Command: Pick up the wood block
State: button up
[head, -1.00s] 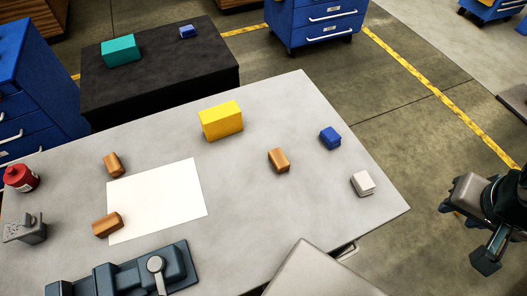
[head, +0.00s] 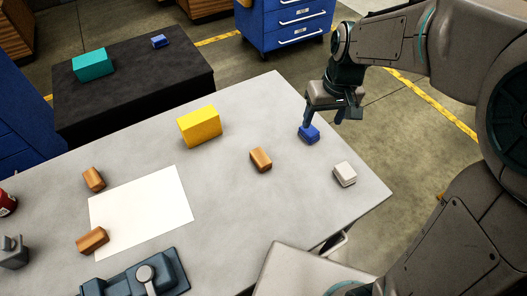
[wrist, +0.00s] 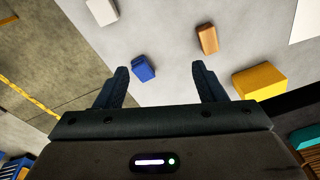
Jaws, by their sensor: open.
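Three orange-brown wood blocks lie on the grey table. One wood block (head: 261,160) is right of centre, another (head: 94,179) is by the top left corner of the white sheet, and another (head: 92,241) is at the sheet's lower left. My gripper (head: 323,117) is open and empty near the table's right edge, above the small blue block (head: 308,134). In the wrist view, the blue block (wrist: 143,69) shows between the open fingers (wrist: 160,72), nearer the left one. A wood block (wrist: 207,39) shows beyond the right finger.
A yellow block (head: 199,127) and a white block (head: 345,173) stand near the central wood block. The white sheet (head: 145,210) covers the table's left part, with a dark blue fixture (head: 165,272) in front. A black table (head: 140,85) bears teal and blue blocks.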

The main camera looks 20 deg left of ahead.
jog(key=a+f+n+h, duration=0.1)
jog(key=a+f+n, duration=0.1)
jog(key=a+f, duration=0.45)
jog(key=a+f+n, duration=0.2)
jog(key=a+f, duration=0.1)
jog(key=a, duration=0.6)
send_over(260, 156)
jog(key=shift+g, duration=0.4)
jog(key=f, duration=0.9)
jog(key=shift+w+p, duration=0.25)
jog(key=shift+p, duration=0.05)
jog(key=shift+s+f+p, duration=0.15)
jog(key=shift+f+p, duration=0.7)
jog(key=shift+f, duration=1.85)
jog(key=c, duration=1.1)
